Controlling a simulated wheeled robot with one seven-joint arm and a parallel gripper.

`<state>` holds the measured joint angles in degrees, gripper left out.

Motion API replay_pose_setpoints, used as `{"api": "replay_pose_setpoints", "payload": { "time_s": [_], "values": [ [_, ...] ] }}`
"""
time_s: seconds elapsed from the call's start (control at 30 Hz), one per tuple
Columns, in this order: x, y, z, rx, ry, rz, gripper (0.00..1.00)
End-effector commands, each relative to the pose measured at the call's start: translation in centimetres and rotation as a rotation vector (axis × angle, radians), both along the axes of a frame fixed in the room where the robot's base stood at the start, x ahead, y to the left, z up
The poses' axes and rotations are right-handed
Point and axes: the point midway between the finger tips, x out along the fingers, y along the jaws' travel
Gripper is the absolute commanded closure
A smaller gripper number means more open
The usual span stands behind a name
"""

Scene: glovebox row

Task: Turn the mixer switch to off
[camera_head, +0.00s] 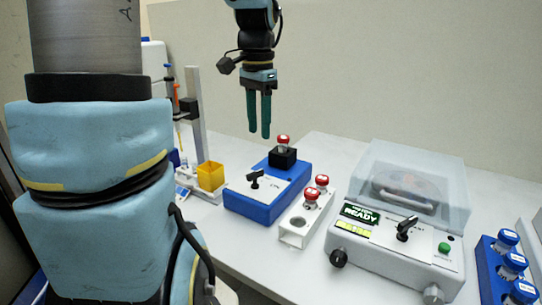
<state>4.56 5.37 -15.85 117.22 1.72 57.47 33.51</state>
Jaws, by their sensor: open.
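The mixer (265,204) is a blue box on the white bench, with a black holder (282,158) at its back that carries a red-capped tube (283,142). The mixer switch (255,178) is a black lever knob on the white panel at its front left. The panel's markings are too small to read, so I cannot tell which setting the knob points to. My gripper (259,136) points down with two teal fingers slightly apart, open and empty. In the picture it is above the switch and left of the red-capped tube, apart from the mixer.
A white rack (294,238) with red-capped tubes stands right of the mixer. A yellow box (211,176) and stand (196,115) are at left. A blue rack (487,275) holds blue-capped tubes.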

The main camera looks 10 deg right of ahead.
Motion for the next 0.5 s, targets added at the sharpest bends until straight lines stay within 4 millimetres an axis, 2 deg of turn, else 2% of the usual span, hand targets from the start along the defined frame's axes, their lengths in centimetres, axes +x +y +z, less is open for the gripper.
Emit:
{"api": "replay_pose_setpoints", "payload": {
  "time_s": [0.17, 0.5],
  "values": [
    [-0.1, -0.1, -1.4, 0.003, 0.007, -0.013, 0.55],
    [-0.1, -0.1, -7.6, 0.001, 0.008, -0.012, 0.55]
  ]
}}
